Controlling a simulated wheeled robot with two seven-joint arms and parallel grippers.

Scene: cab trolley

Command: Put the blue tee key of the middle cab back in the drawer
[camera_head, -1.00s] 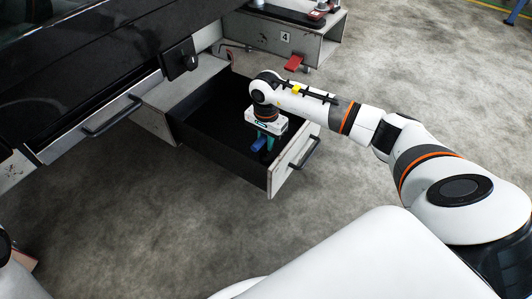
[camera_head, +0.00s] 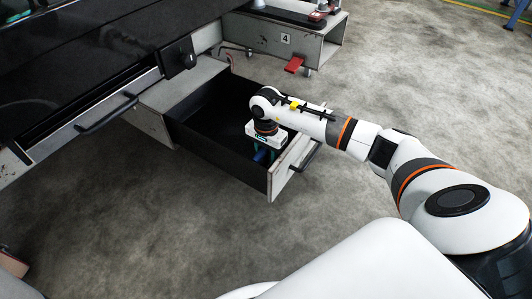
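The open drawer (camera_head: 222,163) is black inside with a pale front panel and a dark handle. My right gripper (camera_head: 264,155) points down into the drawer near its front panel. The blue tee key (camera_head: 260,156) shows as a small blue piece at the gripper's fingers, low inside the drawer. The fingers and most of the key are hidden by the drawer wall and the gripper body. I cannot tell whether the key touches the drawer floor. My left gripper is out of view.
Another drawer with a dark handle (camera_head: 107,115) sits to the left, partly open. A grey cab marked 4 (camera_head: 312,42) with a red pedal (camera_head: 294,65) stands behind. The rear of the open drawer looks empty. The concrete floor in front is clear.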

